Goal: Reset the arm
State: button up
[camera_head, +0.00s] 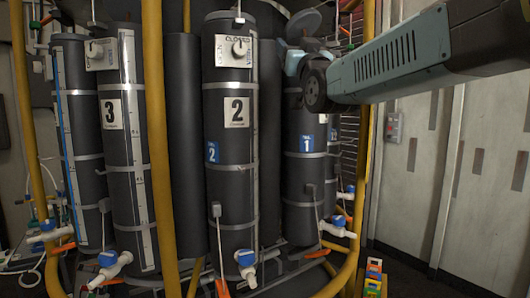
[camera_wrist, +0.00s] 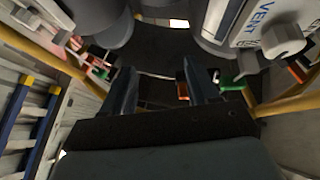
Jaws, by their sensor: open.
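My arm (camera_head: 410,58) reaches in from the upper right in the head view. Its end is in front of the upper part of the dark cylinder marked 1 (camera_head: 298,190) and hides part of it. In the wrist view my gripper (camera_wrist: 156,76) shows two dark fingers standing apart, with nothing held between them. A grey knob (camera_wrist: 284,38) beside a VENT label is at the upper right of that view, apart from the fingers.
Dark cylinders marked 2 (camera_head: 231,165) and 3 (camera_head: 126,190) stand left of the arm. Yellow pipes (camera_head: 157,130) run in front of them. Blue-and-white valves (camera_head: 246,262) sit low. A pale panelled wall (camera_head: 490,160) stands at the right, with open room before it.

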jog(key=s+d+f+m+g+h, duration=0.1)
jog(key=s+d+f+g+h, duration=0.15)
jog(key=f, duration=0.45)
jog(key=s+d+f+g+h, duration=0.1)
jog(key=d+f+g, duration=0.3)
jog(key=f, duration=0.3)
jog(key=s+d+f+m+g+h, duration=0.1)
jog(key=s+d+f+g+h, duration=0.15)
jog(key=f, duration=0.45)
jog(key=s+d+f+m+g, duration=0.1)
jog(key=s+d+f+g, duration=0.2)
jog(key=s+f, duration=0.6)
jog(key=s+d+f+g, duration=0.4)
jog(key=s+f+g, duration=0.2)
jog(key=s+f, duration=0.3)
jog(key=shift+d+m+h, duration=0.2)
jog(key=shift+m+h, duration=0.2)
jog(key=shift+f, duration=0.1)
jog(key=shift+c, duration=0.4)
